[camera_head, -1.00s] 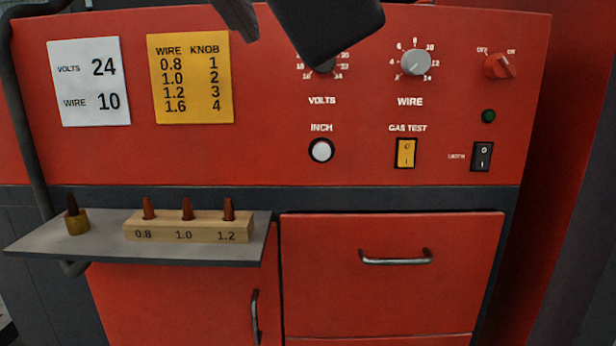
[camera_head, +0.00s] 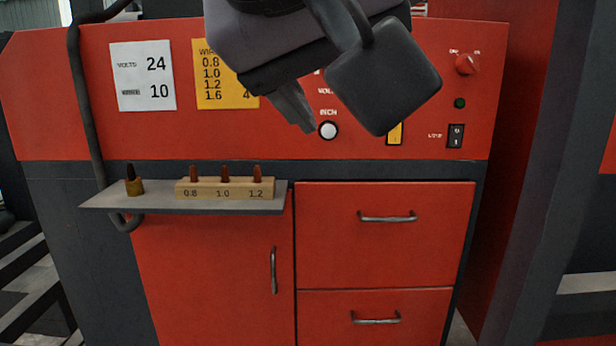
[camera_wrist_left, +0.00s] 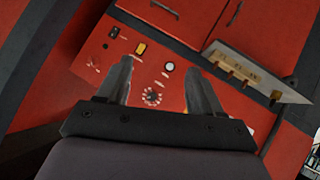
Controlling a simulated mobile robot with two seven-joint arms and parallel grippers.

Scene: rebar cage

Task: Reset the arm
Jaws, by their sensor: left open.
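My left gripper (camera_head: 296,110) is in the upper middle of the head view, in front of the red control panel (camera_head: 480,115). One finger shows there; the rest is hidden behind my wrist parts. In the left wrist view both fingers of the left gripper (camera_wrist_left: 160,72) are spread apart with nothing between them. A dial (camera_wrist_left: 152,97) shows between them, and the white inch button (camera_wrist_left: 169,66) and yellow gas test switch (camera_wrist_left: 140,48) lie beyond. Whether the fingers touch the panel cannot be told. My right gripper is in neither view.
Drawers with handles (camera_head: 387,218) are below the panel. A red and dark post stands at the right.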

